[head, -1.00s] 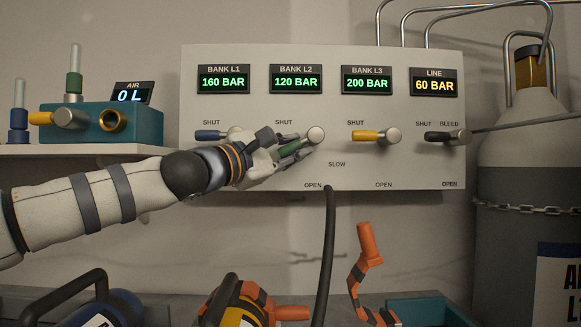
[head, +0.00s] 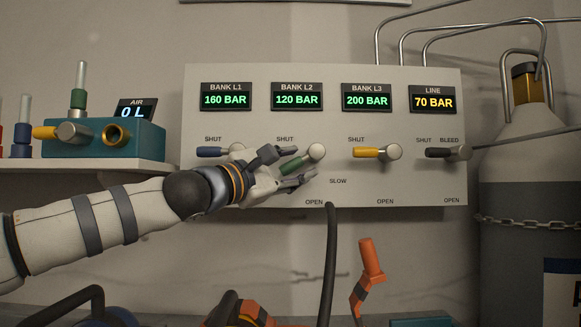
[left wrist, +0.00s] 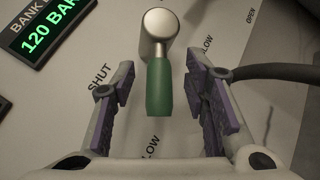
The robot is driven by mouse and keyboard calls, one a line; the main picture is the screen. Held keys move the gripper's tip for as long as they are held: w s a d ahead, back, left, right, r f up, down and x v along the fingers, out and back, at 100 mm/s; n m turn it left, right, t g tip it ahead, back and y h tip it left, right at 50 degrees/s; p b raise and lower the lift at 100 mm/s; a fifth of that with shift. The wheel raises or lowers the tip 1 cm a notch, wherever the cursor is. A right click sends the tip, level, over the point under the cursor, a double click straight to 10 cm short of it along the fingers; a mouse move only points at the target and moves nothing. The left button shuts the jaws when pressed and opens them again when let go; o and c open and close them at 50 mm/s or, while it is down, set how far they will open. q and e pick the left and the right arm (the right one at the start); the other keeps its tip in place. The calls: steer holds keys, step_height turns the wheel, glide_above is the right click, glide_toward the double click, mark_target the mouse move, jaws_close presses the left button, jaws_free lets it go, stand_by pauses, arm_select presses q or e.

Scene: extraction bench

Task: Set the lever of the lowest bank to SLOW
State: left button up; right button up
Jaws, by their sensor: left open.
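The bank L2 display (head: 297,101) reads 120 BAR, the lowest of the three bank readings. Its green lever (head: 293,163) points left and a little down from its metal hub (head: 316,151). My left gripper (head: 290,168) is open around the lever in the head view. In the left wrist view the green handle (left wrist: 159,88) lies between the two open fingers (left wrist: 165,100), with a gap on both sides. My right gripper is out of view.
The blue lever (head: 212,152) and yellow lever (head: 368,152) stand either side, and the black line lever (head: 440,152) is farther right. A black hose (head: 328,260) hangs below the panel. A teal air unit (head: 140,138) sits on the left shelf.

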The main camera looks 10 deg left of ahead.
arm_select(q)
steer(key=v, duration=1.2)
steer(key=shift+f, duration=0.1)
